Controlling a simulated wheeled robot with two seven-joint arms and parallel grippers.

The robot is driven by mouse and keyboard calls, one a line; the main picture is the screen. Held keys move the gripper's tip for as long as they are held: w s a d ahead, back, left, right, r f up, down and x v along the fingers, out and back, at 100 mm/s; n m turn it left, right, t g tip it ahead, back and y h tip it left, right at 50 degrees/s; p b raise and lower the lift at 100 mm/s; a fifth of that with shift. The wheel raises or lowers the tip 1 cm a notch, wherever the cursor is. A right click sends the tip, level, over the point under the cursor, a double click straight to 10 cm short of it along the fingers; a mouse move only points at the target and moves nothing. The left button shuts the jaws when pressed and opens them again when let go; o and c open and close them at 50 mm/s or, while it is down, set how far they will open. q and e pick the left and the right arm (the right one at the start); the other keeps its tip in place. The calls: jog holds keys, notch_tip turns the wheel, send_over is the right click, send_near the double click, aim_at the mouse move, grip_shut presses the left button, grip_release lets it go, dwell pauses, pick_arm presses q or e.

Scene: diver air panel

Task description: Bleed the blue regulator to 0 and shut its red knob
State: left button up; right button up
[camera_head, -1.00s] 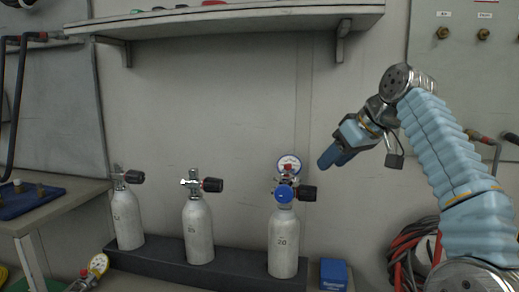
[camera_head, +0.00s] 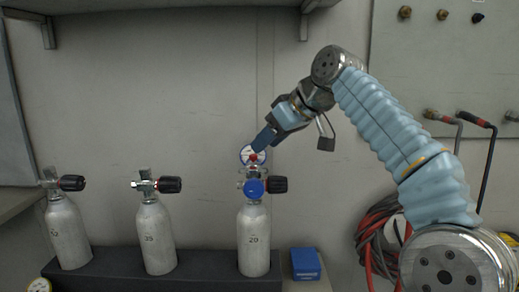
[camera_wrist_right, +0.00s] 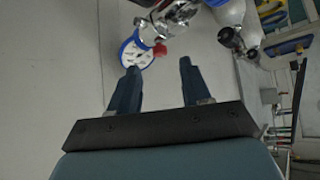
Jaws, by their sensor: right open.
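The blue regulator (camera_head: 254,187) is mounted on the valve of the right-hand grey cylinder (camera_head: 254,240), marked 20. Its round white gauge with a blue rim (camera_head: 245,153) stands above it and also shows in the right wrist view (camera_wrist_right: 131,56). The small red knob (camera_head: 254,158) sits in front of the gauge and shows in the right wrist view (camera_wrist_right: 159,50). My right gripper (camera_head: 262,143) is just above the knob, pointing down and left. In the right wrist view its two fingers (camera_wrist_right: 158,78) are apart and empty, with the knob just beyond them. The gauge reading is too small to tell. My left gripper is out of view.
Two more grey cylinders (camera_head: 155,240) (camera_head: 68,235) with black valve handles stand to the left in a dark rack (camera_head: 205,265). A blue box (camera_head: 306,264) sits right of the rack. Red and black hoses (camera_head: 372,240) hang at the right. A shelf (camera_head: 170,8) is overhead.

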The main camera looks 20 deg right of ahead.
aim_at(254, 155)
jog(key=shift+x, duration=1.95)
grip_shut()
